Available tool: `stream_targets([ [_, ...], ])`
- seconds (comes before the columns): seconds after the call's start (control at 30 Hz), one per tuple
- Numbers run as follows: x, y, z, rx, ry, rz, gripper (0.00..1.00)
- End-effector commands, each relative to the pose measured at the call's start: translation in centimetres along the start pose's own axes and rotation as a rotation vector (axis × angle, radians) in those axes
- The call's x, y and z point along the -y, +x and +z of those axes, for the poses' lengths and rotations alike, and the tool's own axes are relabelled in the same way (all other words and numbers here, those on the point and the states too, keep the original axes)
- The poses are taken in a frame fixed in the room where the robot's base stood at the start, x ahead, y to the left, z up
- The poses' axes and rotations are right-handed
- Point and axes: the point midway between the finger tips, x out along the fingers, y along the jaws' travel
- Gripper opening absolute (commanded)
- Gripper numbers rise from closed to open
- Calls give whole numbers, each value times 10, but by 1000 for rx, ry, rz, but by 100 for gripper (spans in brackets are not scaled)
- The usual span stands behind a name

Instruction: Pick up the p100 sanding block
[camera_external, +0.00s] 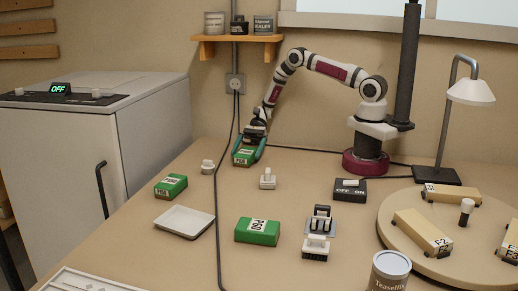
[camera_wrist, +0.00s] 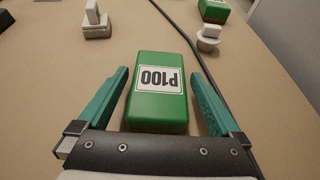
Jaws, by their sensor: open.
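The p100 sanding block (camera_wrist: 158,106) is green with a white label reading P100. In the wrist view it lies on the bench between the two teal fingers of my gripper (camera_wrist: 160,95). The fingers are open, with a gap on each side of the block. In the external view the block (camera_external: 243,157) lies at the back of the bench below my gripper (camera_external: 248,149), partly hidden by it.
Two more green blocks lie on the bench, one at the left (camera_external: 171,186) and one in front (camera_external: 257,231). A black cable (camera_external: 216,215) runs close beside the P100 block. A small grey-white object (camera_external: 267,179), a white tray (camera_external: 185,221) and a round turntable (camera_external: 395,233) stand around.

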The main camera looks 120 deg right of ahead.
Motion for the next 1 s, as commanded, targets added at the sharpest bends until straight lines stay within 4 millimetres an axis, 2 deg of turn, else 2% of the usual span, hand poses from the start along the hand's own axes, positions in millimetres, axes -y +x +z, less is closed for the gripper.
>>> stream_targets([
  [0.03,-1,8,-6,1,1,4,100],
  [0.17,-1,29,-4,-1,-1,4,100],
  [0.4,-1,32,-4,-2,-1,2,100],
  [0.87,-1,32,-3,-2,-1,3,17],
  [0.9,-1,32,-3,-1,-1,2,14],
  [1.0,-1,32,-3,-1,-1,2,14],
])
